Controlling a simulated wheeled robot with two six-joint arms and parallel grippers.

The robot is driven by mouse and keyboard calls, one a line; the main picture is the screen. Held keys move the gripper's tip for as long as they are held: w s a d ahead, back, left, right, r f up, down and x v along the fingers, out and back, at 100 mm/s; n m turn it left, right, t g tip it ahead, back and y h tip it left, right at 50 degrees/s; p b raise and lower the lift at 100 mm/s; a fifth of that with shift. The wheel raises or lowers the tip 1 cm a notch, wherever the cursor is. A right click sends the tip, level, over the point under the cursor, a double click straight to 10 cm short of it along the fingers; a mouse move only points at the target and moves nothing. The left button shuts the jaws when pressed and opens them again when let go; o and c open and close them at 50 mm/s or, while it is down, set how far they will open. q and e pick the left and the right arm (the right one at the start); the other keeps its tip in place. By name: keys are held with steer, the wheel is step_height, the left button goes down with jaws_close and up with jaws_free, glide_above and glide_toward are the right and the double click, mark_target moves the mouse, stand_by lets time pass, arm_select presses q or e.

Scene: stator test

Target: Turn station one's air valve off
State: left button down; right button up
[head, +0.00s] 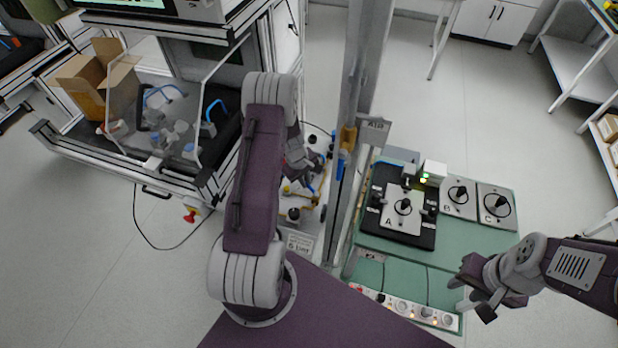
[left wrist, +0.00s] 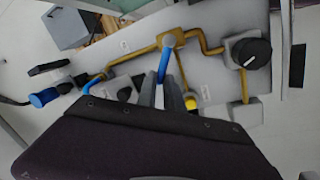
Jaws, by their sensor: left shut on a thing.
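In the left wrist view, a blue valve lever (left wrist: 164,64) hangs from a brass valve on the pipe run. My left gripper (left wrist: 168,88) is shut on its lower end. In the head view my left gripper (head: 308,168) is at the grey air panel (head: 296,228), partly hidden behind my arm. A second blue lever (left wrist: 95,83) slants on the pipe branch at the left of the wrist view. The labels are too small to read, so I cannot tell which station each lever serves. My right gripper (head: 478,300) is empty over the green bench's front right corner; its jaw gap is unclear.
The panel carries brass pipes (left wrist: 205,46), a black knob (left wrist: 250,53) and a yellow part (left wrist: 191,103). A metal post (head: 360,75) stands right of it. The green bench (head: 465,237) holds a black fixture (head: 425,238) and grey dial boxes. A power strip (head: 405,308) lies in front.

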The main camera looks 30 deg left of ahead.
mark_target(301, 197)
arm_select(q)
steer(key=n, duration=0.1)
steer(key=s+n, duration=0.1)
steer(key=n, duration=0.1)
steer(key=shift+s+a+n+y, duration=0.1)
steer(key=shift+s+n+y, duration=0.2)
steer(key=shift+s+r+n+y, duration=0.15)
steer(key=shift+s+n, duration=0.25)
steer(key=shift+n, duration=0.4)
steer(key=shift+s+f+n+y, duration=0.15)
steer(key=shift+s+n, duration=0.2)
steer(key=shift+n, duration=0.45)
steer(key=shift+r, duration=0.1)
steer(key=c, duration=1.7)
jaws_free()
steer(key=shift+o, duration=1.1)
steer(key=shift+d, duration=0.2)
steer(key=shift+s, duration=0.1)
